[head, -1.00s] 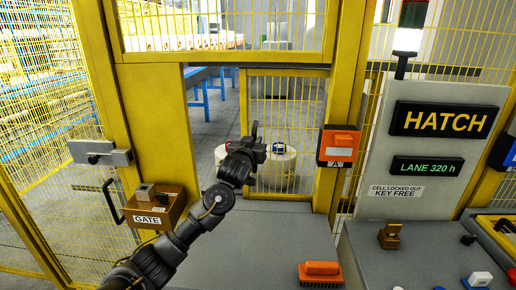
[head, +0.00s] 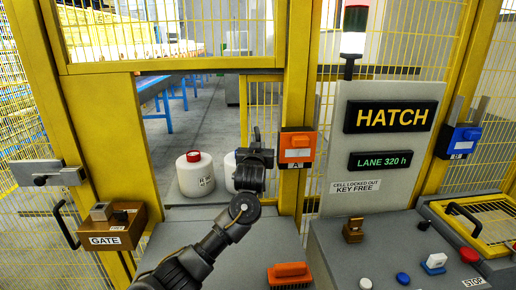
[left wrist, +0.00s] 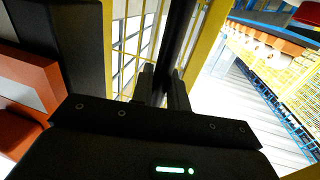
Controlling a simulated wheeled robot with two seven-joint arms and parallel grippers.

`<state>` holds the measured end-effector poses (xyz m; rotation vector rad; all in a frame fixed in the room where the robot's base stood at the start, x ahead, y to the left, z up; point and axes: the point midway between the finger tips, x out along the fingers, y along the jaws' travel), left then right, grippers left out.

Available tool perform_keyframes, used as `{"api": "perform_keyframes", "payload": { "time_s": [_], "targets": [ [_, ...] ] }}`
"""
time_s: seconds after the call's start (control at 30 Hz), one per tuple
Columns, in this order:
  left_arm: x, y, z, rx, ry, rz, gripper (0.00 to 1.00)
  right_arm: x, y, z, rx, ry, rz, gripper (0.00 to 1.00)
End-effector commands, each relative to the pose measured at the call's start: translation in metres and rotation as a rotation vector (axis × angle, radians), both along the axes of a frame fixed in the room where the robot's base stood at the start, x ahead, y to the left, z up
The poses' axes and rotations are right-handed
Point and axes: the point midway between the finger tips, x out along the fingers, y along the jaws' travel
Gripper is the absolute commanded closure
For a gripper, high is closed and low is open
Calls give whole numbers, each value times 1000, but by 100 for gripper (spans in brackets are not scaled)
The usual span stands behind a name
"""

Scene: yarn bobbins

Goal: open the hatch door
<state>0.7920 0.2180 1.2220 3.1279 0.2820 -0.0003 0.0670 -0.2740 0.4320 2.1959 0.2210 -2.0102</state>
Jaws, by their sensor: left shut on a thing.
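The hatch door is a yellow-framed mesh panel (head: 264,100) at the right side of the hatch opening. It stands swung open and looks narrow from the head. My left gripper (head: 256,143) is at the door, in front of its mesh, and hides its lower part. In the left wrist view, the gripper's fingers (left wrist: 163,82) are shut on a dark upright bar (left wrist: 178,38), which looks like the door handle. The mesh panel (left wrist: 135,38) shows beside that bar. My right gripper is not in view.
An orange box (head: 297,147) is on the right post. An orange brush (head: 290,274) lies on the grey ledge. A HATCH panel (head: 390,117) and button console (head: 400,255) are at right, a GATE box (head: 110,225) at left.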

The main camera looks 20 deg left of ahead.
Motion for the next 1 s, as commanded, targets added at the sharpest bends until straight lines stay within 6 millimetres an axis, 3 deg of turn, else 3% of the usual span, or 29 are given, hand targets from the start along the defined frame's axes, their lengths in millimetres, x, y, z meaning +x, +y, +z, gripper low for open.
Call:
{"api": "perform_keyframes", "payload": {
  "time_s": [0.07, 0.1, 0.23, 0.63, 1.0],
  "targets": [
    [0, 1, -1, 0, 2, 1, 100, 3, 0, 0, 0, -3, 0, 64],
    [0, 1, -1, 0, 2, 1, 81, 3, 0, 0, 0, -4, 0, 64],
    [0, 1, -1, 0, 1, 1, 66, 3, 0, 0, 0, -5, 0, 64],
    [-9, -3, -2, -1, -1, -1, 66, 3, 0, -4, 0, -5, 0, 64],
    [-78, -15, -1, -5, -1, -3, 66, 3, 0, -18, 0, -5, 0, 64]
  ]
}}
